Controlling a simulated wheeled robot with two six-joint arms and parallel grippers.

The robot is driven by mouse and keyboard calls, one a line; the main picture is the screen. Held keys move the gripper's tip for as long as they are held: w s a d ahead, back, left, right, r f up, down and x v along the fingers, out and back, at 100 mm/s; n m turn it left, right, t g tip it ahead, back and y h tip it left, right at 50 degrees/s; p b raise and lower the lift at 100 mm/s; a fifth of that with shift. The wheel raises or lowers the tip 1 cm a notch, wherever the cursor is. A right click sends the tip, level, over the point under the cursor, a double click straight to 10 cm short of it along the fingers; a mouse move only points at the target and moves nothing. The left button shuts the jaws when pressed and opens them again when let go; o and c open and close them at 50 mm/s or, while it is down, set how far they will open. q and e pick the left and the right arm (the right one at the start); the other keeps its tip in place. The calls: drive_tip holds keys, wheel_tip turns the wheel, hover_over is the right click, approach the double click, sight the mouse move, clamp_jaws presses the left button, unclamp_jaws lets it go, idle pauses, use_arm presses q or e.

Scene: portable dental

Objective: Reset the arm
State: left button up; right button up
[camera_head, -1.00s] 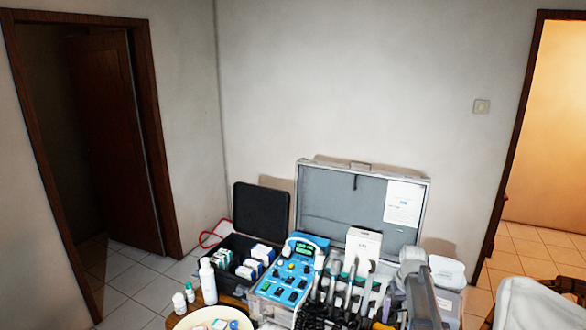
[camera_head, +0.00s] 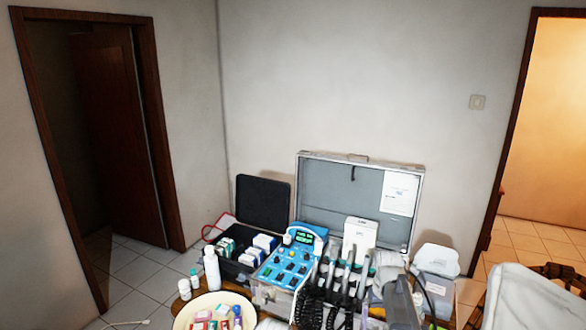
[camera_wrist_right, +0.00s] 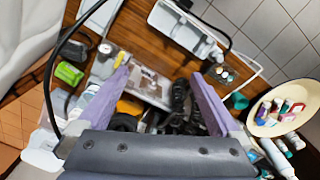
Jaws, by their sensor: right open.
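My right gripper (camera_wrist_right: 157,75) shows in the right wrist view with its two purple fingers wide apart and nothing held between them. Below and between the fingers are dark coiled cords and equipment on a wooden table (camera_wrist_right: 140,36). In the head view, a grey part that looks like my right arm (camera_head: 400,303) is low at the right of the dental unit. Its fingers cannot be made out there. My left arm and gripper are not in view.
The blue dental control unit (camera_head: 288,265), open silver case (camera_head: 327,197), black case (camera_head: 262,203) and white bottle (camera_head: 212,270) crowd the table. A cream bowl (camera_head: 187,318) holds small items. A clear plastic box (camera_head: 437,288) stands at right.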

drive_tip(key=s+a+f+n+h+b, duration=0.1)
drive_tip(key=s+a+f+n+b, duration=0.1)
drive_tip(key=s+a, duration=1.7)
drive_tip(key=s+n, duration=0.1)
drive_tip(key=s, duration=0.1)
drive_tip(key=shift+s+a+n, duration=0.25)
drive_tip(key=shift+s+n, duration=0.05)
drive_tip(key=shift+s, duration=0.05)
